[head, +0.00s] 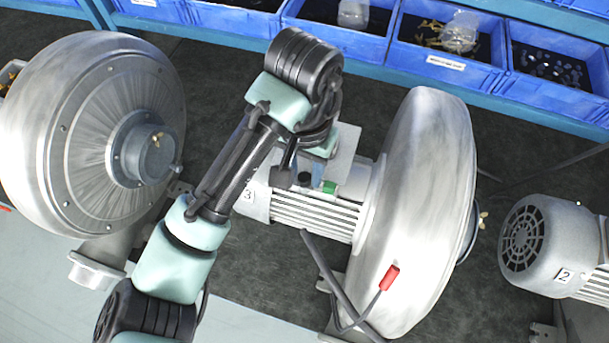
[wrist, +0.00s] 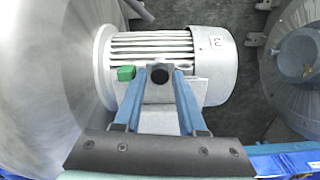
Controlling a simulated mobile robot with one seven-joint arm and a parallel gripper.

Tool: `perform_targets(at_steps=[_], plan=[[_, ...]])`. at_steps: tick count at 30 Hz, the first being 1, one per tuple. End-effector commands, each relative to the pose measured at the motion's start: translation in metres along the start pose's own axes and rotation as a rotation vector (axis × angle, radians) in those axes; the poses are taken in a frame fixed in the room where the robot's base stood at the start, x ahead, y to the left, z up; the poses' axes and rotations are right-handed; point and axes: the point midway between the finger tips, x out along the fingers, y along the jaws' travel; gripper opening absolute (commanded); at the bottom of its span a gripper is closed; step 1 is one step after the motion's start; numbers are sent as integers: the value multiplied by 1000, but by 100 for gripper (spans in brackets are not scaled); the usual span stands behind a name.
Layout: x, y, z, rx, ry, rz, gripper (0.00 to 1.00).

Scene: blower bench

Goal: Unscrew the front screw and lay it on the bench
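The motor marked 3 (head: 315,215) lies on the bench, joined to a large blower housing (head: 425,200). It also shows in the wrist view (wrist: 150,45). A grey box (wrist: 158,92) sits on the motor's side, with a green block (wrist: 126,73) and a dark round part (wrist: 160,75) beside it. In the head view my arm hides much of the gripper. No front screw can be made out.
A second blower (head: 75,135) stands left, with a brass wing piece on its hub. Motor 2 (head: 540,245) is at right. Blue bins (head: 450,70) line the back. A dark cable with a red end (head: 389,278) hangs before the housing. Dark bench (head: 240,270) shows bare between.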

Motion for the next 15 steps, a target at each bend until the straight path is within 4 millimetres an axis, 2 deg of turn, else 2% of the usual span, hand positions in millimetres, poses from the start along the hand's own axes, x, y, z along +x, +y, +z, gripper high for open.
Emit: perform_targets(at_steps=[15], plan=[[2,0,0,732,0,-2,40]])
